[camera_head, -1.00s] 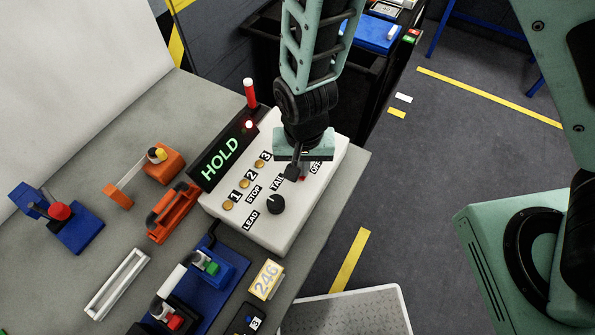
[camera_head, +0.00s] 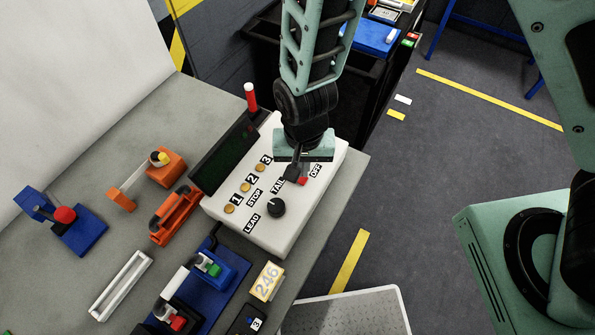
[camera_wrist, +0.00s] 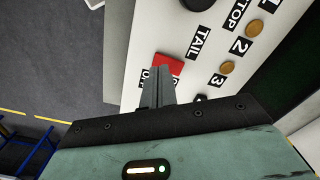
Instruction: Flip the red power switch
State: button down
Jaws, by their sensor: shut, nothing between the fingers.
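The red power switch (camera_head: 302,181) is on the white control box (camera_head: 296,222), beside the OFF label, at the box's right side. In the wrist view the red switch (camera_wrist: 168,64) shows right at my fingertips, partly covered by them. My gripper (camera_head: 293,174) is shut with nothing between its fingers, its tips at the switch; it looks to be touching, but I cannot be sure. The display (camera_head: 222,153) on the box is dark. The red lamp is not lit where I can see it.
The box also carries a black knob (camera_head: 276,207) and several brass buttons. On the grey table lie an orange tool (camera_head: 175,215), a blue base with a red button (camera_head: 64,215) and a yellow 246 tag (camera_head: 266,281). Floor to the right is mostly clear.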

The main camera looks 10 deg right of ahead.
aim_at(302, 181)
notch_tip(302, 181, up, 5)
jog(key=p, duration=0.4)
dwell(0.6)
jog(key=s+d+r+n+b, duration=0.8)
jog(key=s+r+n+b, duration=0.1)
jog(key=s+r+b, duration=0.1)
jog(key=shift+s+y+b, duration=0.3)
jog(key=shift+s+b, duration=0.3)
jog(key=shift+b, duration=0.4)
